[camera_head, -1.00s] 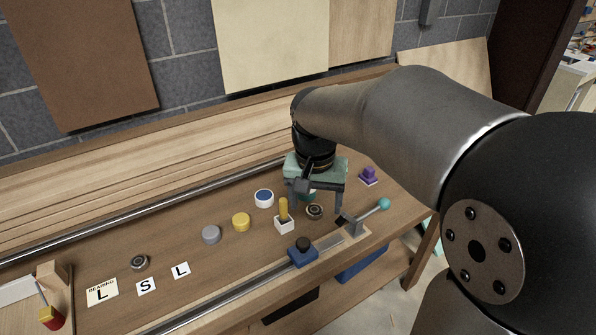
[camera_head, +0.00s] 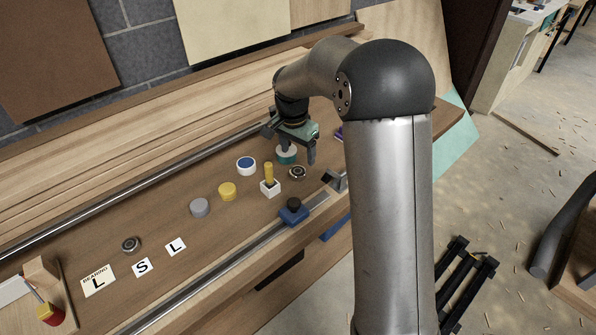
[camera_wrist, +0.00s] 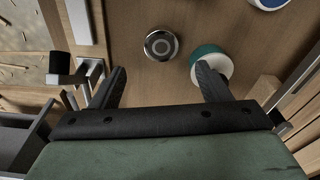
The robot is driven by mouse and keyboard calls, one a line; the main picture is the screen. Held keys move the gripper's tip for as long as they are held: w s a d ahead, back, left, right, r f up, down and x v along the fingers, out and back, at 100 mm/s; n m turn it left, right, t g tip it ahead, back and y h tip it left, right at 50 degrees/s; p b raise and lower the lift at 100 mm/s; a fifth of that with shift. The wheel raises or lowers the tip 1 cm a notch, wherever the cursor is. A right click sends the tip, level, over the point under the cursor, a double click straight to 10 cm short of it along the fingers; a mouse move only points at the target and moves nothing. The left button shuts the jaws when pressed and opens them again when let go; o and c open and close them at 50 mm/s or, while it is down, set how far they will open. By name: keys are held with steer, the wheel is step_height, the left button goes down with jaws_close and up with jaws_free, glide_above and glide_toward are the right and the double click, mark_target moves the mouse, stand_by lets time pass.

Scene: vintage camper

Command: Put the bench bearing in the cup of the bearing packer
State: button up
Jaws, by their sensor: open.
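Two dark ring-shaped bearings lie on the wooden bench. One bearing (camera_head: 297,173) is at the right, and in the wrist view the bearing (camera_wrist: 161,44) lies flat just beyond my fingertips, between their lines. The other bearing (camera_head: 131,244) is at the left above the lettered cards. I cannot tell surely which part is the bearing packer; a white block with a yellow upright handle (camera_head: 269,182) stands left of the right bearing. My gripper (camera_head: 295,148) is open and empty above the bench; its fingers (camera_wrist: 160,76) straddle empty space in the wrist view.
A teal-and-white round pot (camera_wrist: 207,62) is close to my right finger in the wrist view. A blue-topped white pot (camera_head: 246,166), yellow pot (camera_head: 228,191) and grey pot (camera_head: 200,207) stand to the left. A blue block with black knob (camera_head: 293,211) sits on the front rail.

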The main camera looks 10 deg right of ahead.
mark_target(298, 171)
steer(key=shift+w+f+p, duration=0.15)
steer(key=shift+f+p, duration=0.75)
steer(key=shift+f, duration=2.45)
steer(key=c, duration=1.3)
steer(key=shift+r, duration=0.15)
steer(key=shift+r, duration=0.3)
step_height(298, 171, up, 2)
steer(key=shift+r+b, duration=0.1)
steer(key=shift+b, duration=0.2)
steer(key=s+d+r+b, duration=0.1)
steer(key=s+r, duration=0.2)
steer(key=s, duration=0.1)
steer(key=s+r+b, duration=0.1)
steer(key=s+r, duration=0.2)
steer(key=s, duration=0.2)
steer(key=s+d+r+b, duration=0.1)
steer(key=s+r+b, duration=0.1)
steer(key=s+r, duration=0.2)
steer(key=shift+s+d, duration=0.35)
steer(key=shift+s, duration=0.05)
